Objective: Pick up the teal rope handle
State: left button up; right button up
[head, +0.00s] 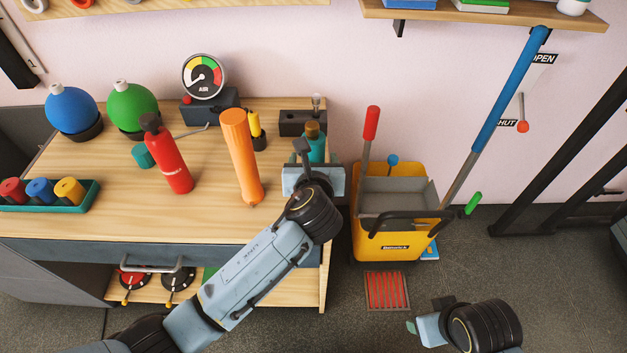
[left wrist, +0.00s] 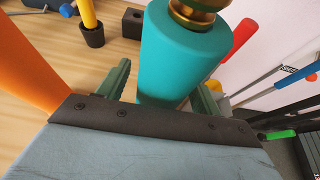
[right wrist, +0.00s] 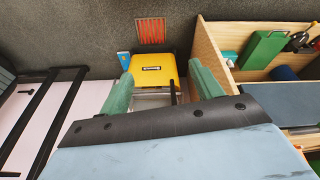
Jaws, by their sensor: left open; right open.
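A teal cylinder with a brass-coloured neck, which looks like the teal rope handle (head: 316,147), stands upright at the right end of the workbench; no rope is visible on it. It fills the middle of the left wrist view (left wrist: 185,58). My left gripper (head: 308,165) is open just in front of it. In the left wrist view its green fingers (left wrist: 162,90) show to either side of the handle's lower part, whose contact with them I cannot tell. My right gripper (head: 424,322) is open and empty, low in front of the yellow bucket.
The orange cylinder (head: 240,150) and red bottle (head: 170,160) stand left of my left gripper on the workbench (head: 90,215). A dark block (head: 298,123) is behind the handle. The yellow mop bucket (head: 382,240) stands on the floor to the right.

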aim_at(313, 127)
pick_arm(q)
jog(key=shift+w+f, duration=0.1)
jog(key=shift+w, duration=0.25)
pick_arm(e)
jog(key=shift+a+r, duration=0.15)
jog(key=shift+r, duration=0.35)
pick_arm(q)
jog(key=shift+c, duration=0.3)
jog(key=c, duration=1.2)
jog(key=shift+c, duration=0.2)
jog(key=shift+r, duration=0.3)
notch_tip(313, 127, up, 9)
jog(key=p, duration=0.4)
jog(key=shift+f+p, duration=0.1)
jog(key=shift+p, duration=0.3)
jog(key=shift+r, duration=0.4)
pick_arm(e)
jog(key=s+d+f, duration=0.2)
jog(key=d+f, duration=0.4)
jog(key=f, duration=0.6)
jog(key=shift+s+g+h, duration=0.15)
jog(key=shift+g+h, duration=0.25)
